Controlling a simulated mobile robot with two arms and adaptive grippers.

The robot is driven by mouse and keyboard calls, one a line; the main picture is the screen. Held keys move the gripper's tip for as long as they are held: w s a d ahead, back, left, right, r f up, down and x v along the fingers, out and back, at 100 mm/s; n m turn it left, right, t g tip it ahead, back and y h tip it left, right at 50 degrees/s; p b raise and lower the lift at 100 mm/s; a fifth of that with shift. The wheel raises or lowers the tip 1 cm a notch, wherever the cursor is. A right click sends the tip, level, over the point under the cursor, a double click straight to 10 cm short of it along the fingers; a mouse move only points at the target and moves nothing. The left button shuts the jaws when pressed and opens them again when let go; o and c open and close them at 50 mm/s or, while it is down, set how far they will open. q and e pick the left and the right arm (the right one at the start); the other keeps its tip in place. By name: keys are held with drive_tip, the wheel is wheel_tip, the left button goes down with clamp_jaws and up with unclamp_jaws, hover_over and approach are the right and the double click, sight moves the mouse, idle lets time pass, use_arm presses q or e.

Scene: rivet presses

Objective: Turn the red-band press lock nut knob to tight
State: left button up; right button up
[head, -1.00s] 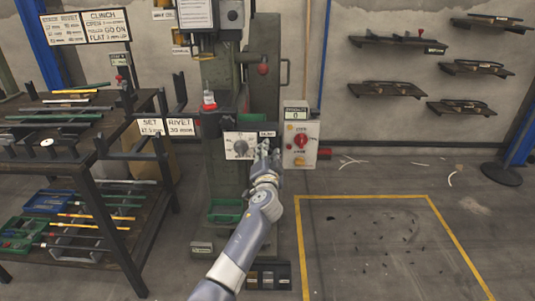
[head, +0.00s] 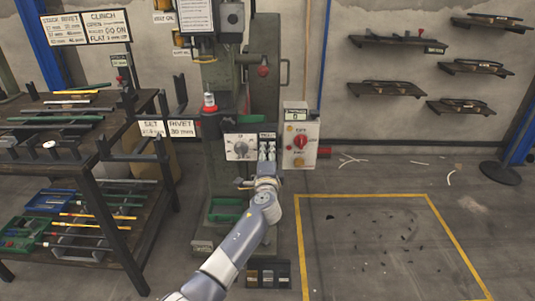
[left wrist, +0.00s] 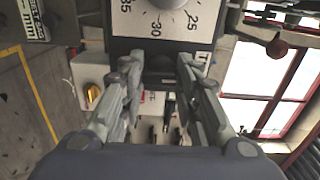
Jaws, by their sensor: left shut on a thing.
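The press (head: 226,75) stands at the centre of the head view, with a red band (head: 209,109) on its column. A white dial (head: 240,146) is on its front plate and also shows at the top of the left wrist view (left wrist: 165,15). My left gripper (head: 267,148) is at the plate's right part, just below a small label (head: 267,135). In the left wrist view its fingers (left wrist: 160,68) are on either side of a dark part, the lock nut knob (left wrist: 161,77), mostly hidden by them. My right gripper is out of view.
A control box (head: 300,141) with a red knob is close to the right of my left gripper. A rack (head: 110,190) with tools stands at the left. The yellow-outlined floor area (head: 380,250) is clear apart from small scraps.

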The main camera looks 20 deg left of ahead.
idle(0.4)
use_arm(q)
drive_tip(key=o, duration=1.1)
drive_tip(key=shift+c, duration=0.2)
drive_tip(key=v, duration=1.2)
